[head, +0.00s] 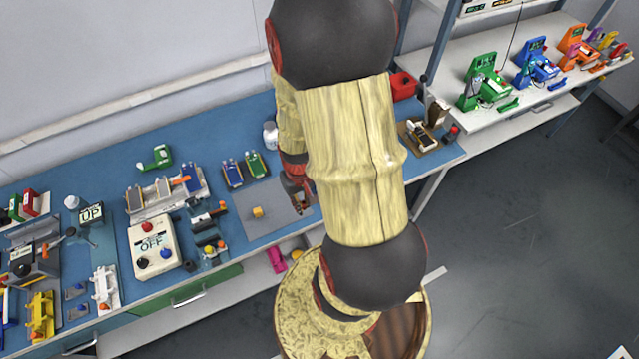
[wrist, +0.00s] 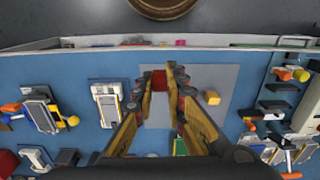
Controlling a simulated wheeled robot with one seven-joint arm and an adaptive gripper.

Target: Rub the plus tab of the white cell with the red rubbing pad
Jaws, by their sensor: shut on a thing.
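My gripper (wrist: 160,82) points down over the grey mat (wrist: 207,78) and is shut on a small red block, which looks like the red rubbing pad (wrist: 159,80). In the head view my gripper (head: 300,200) is mostly behind my arm, at the right part of the mat. A pale cell, perhaps the white cell (wrist: 108,104), lies in a light fixture left of the gripper in the wrist view, apart from the pad. A second holder with a greyish cell (wrist: 42,115) is farther left. The plus tab is too small to tell.
A yellow block (wrist: 212,97) sits on the mat, also in the head view (head: 257,212). A brown holder (head: 422,137) is at the bench's right end. The mat is otherwise mostly clear.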

